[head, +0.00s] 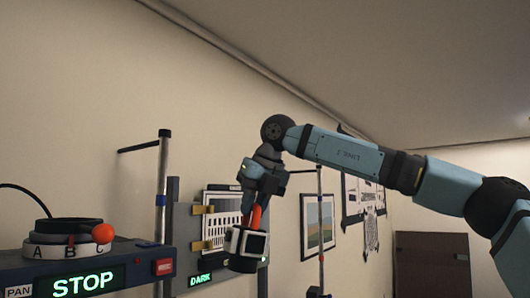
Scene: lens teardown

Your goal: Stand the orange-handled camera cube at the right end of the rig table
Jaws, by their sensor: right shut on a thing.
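My right gripper (258,190) comes in from the right and points down. It is shut on the orange handle of the camera cube (247,246). The cube is white and dark with a square dark face, and it hangs below the gripper in the air. The orange handle (256,216) shows between the fingers and the cube. The cube is in front of a grey panel. I cannot make out the rig table's top in this view. My left gripper is not in view.
At the left stands a dark unit with a green STOP display (83,283), a ring dial marked A, B, C (64,251) and an orange ball knob (102,233). A grey panel (190,225) with a DARK display and upright posts (162,180) stand near the cube.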

